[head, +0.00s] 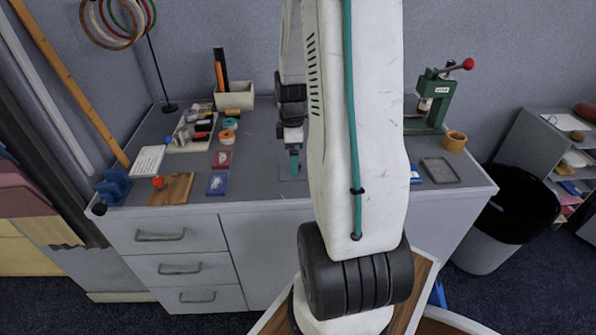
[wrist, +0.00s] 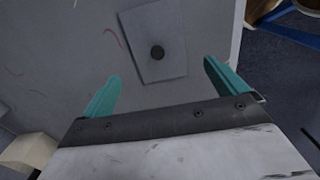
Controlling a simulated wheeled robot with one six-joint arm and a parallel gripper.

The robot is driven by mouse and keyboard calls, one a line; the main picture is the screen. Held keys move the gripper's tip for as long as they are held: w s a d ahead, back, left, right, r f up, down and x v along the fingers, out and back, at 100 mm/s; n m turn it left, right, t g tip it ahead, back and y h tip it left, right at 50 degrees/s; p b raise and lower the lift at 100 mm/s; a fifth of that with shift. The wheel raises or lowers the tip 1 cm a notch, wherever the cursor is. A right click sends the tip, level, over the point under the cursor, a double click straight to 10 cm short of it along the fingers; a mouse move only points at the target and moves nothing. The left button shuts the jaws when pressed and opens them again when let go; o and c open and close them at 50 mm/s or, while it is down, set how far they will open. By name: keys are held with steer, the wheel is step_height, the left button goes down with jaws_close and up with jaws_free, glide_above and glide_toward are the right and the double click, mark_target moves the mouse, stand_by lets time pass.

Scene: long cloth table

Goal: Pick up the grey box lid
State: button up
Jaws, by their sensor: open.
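The grey box lid (wrist: 150,25) is a flat grey square with a dark round knob (wrist: 157,52) in its middle, lying on the grey table top in the wrist view. My gripper (wrist: 163,70) is open and empty. Its two teal fingers are spread apart on the near side of the lid, with the knob a little beyond the gap between them. In the head view my gripper (head: 294,162) hangs over the middle of the table, and part of the lid (head: 284,173) shows beside it. My own arm hides much of the table there.
To the left are a cream pen box (head: 235,97), tape rolls, a red box (head: 222,160), a blue box (head: 216,184) and a wooden board (head: 172,190).

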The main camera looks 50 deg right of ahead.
step_height(320, 180, down, 4)
steer(key=shift+w+a+f, duration=0.1)
steer(key=shift+w+f, duration=0.05)
steer(key=c, duration=1.1)
steer(key=shift+o, duration=0.2)
